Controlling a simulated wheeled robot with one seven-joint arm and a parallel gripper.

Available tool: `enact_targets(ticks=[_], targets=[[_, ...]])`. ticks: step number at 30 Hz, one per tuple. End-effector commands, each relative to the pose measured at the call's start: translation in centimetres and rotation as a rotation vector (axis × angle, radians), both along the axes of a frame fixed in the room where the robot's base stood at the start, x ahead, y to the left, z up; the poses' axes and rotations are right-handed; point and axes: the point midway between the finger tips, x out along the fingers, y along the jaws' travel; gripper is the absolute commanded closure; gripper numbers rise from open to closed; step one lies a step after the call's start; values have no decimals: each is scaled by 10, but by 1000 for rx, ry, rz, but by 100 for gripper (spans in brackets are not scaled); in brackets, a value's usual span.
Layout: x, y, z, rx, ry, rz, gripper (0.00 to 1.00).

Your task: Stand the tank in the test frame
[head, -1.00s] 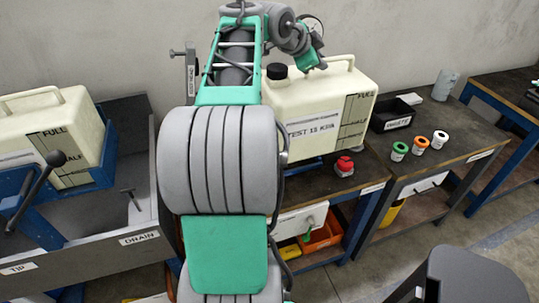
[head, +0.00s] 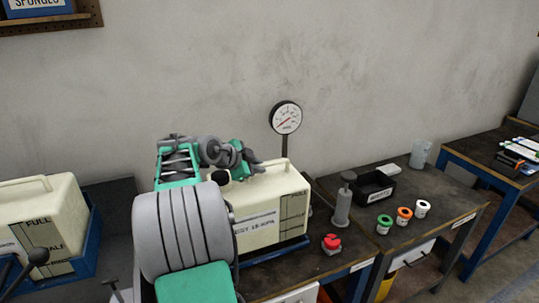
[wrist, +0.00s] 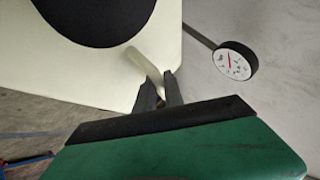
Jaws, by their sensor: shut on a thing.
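The cream tank (head: 290,205), with a black cap and a level scale on its side, stands upright at the test frame (head: 285,251), whose blue edge shows along its lower front. I cannot tell whether its base is fully seated. My gripper (head: 250,168) is at the top of the tank, shut on its handle. In the wrist view my gripper (wrist: 160,92) has its dark fingers either side of the pale handle (wrist: 146,68), and the black cap (wrist: 95,15) is close by. My arm hides the tank's left part.
A pressure gauge (head: 286,118) rises behind the tank. A grey hand pump (head: 343,203) and red knob (head: 331,243) stand to its right, then a black tray (head: 377,188) and several coloured-lidded pots. Another cream tank (head: 50,225) sits in a blue cradle at left.

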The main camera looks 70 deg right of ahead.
Motion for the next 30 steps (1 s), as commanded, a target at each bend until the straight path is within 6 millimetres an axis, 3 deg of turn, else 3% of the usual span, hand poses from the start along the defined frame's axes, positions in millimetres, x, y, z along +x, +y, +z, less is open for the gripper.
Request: enact_targets(ticks=[5,13,20,21,28,30], targets=[[8,0,-3,-10,-5,1,100],[13,0,-36,-9,-4,0,100],[13,0,-40,-9,-5,0,100],[13,2,-46,1,0,1,84],[13,2,-45,0,1,1,66],[13,2,-45,0,0,0,66]])
